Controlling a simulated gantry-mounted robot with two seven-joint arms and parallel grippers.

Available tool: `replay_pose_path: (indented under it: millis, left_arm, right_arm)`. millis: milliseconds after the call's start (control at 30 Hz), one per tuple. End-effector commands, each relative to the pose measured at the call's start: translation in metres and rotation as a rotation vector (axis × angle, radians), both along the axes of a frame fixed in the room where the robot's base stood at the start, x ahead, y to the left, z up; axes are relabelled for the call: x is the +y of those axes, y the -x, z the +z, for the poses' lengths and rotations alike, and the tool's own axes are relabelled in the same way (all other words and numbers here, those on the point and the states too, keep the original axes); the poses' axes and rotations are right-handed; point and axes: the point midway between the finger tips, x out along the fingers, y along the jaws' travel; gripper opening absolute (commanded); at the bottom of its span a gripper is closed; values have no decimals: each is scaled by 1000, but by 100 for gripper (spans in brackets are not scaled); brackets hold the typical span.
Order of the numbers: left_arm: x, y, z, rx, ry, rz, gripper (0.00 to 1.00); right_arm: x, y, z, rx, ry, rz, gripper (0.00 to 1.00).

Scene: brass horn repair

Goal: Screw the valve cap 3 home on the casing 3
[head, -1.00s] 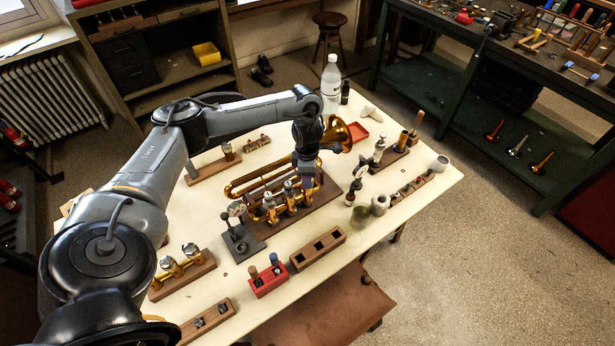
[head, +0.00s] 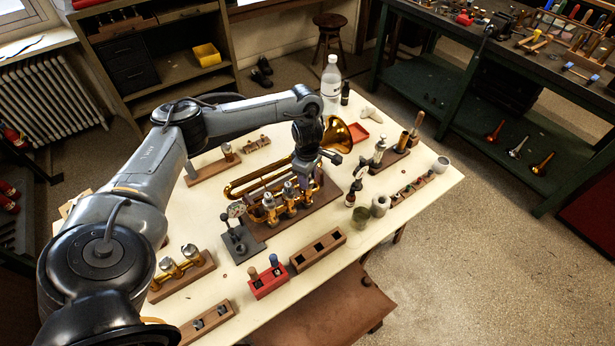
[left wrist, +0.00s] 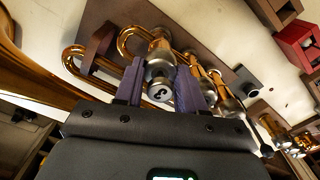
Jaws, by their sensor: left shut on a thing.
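The brass horn (head: 255,185) lies on a dark wooden board on the cream table, with its bell pointing to the back right. Its valve casings stand in a row. Casing 3 (head: 305,198) is the one nearest the bell, partly hidden by my left gripper (head: 305,181). In the left wrist view, my left gripper (left wrist: 160,88) is shut on the silver valve cap 3 (left wrist: 160,94), marked with a 3, between its two purple-grey fingers. The cap sits at the top of casing 3; the thread and seat are hidden. My right gripper is not in view.
The two neighbouring capped casings (left wrist: 212,80) stand close beside my fingers. A dial gauge stand (head: 238,235) is at the horn's left. A wooden block with square holes (head: 318,250) and a red holder (head: 268,282) lie in front. A clear bottle (head: 331,85) stands behind.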

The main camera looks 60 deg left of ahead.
Motion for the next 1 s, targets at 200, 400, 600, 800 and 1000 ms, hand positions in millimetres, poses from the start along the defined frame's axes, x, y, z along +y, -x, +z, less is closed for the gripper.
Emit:
replay_pose_path:
  millis: [200, 400, 600, 800, 1000]
  left_arm:
    - [0, 0, 0, 1, 0, -1, 2]
    - [0, 0, 0, 0, -1, -1, 68]
    - [0, 0, 0, 0, -1, 0, 69]
    - [0, 0, 7, -1, 0, 0, 69]
    - [1, -1, 36, -3, -2, 1, 69]
  right_arm:
    - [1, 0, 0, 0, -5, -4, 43]
    - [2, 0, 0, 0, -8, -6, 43]
    - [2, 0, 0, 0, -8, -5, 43]
    - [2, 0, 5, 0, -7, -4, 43]
    - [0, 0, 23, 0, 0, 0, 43]
